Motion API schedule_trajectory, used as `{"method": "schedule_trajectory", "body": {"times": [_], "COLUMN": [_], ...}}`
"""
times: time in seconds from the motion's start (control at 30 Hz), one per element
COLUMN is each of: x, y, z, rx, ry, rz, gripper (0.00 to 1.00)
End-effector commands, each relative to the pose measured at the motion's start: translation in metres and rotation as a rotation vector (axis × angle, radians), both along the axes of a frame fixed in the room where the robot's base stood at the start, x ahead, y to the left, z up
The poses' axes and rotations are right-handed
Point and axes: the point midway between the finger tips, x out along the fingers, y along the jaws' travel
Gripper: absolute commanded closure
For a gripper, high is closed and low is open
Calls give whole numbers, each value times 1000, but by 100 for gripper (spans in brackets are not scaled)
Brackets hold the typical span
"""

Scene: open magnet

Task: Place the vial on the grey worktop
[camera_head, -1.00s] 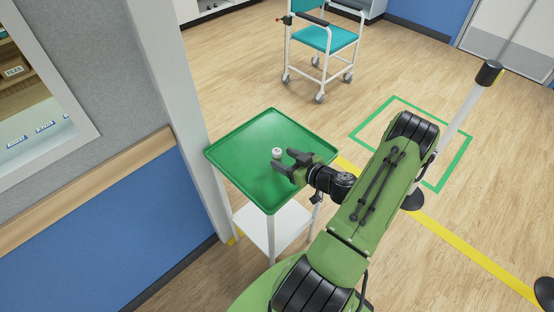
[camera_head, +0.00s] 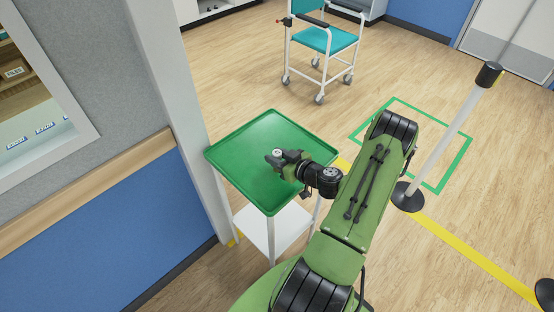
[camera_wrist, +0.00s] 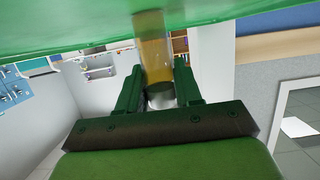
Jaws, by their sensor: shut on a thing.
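The vial (camera_wrist: 153,50) is an amber cylinder between the two green fingers of my gripper (camera_wrist: 157,88) in the wrist view. In the head view, its small pale cap (camera_head: 277,153) shows at the fingertips of my gripper (camera_head: 282,158), over the green tray (camera_head: 240,155). My gripper is shut on the vial. In the wrist view, one end of the vial meets the green tray surface (camera_wrist: 70,25); I cannot tell whether it touches or is just clear of it. I see no grey worktop that I can identify.
The tray tops a white trolley (camera_head: 270,232) beside a pale post (camera_head: 165,70) and blue-grey wall. A post on a black base (camera_head: 407,197) stands right of my arm. A teal wheeled chair (camera_head: 325,40) is behind. Open floor lies between them.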

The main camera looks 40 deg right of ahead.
Motion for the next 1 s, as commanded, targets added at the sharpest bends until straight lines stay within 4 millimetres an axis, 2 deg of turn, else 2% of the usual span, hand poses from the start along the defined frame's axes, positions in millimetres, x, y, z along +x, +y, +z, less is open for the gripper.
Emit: {"method": "schedule_trajectory", "body": {"times": [0.13, 0.3, 0.5, 0.83, 0.93, 1.0], "x": [0, 0, 0, 1, 8, 16], "y": [0, 0, 0, 2, 16, 37], "z": [15, 60, 96, 100, 99, 98], "rx": [-4, -7, -4, 0, 2, 0], "ry": [-2, -2, -1, 0, 2, 6], "rz": [0, 1, 1, 7, 58, 131], "gripper": [100, 100, 100, 100, 100, 100]}}
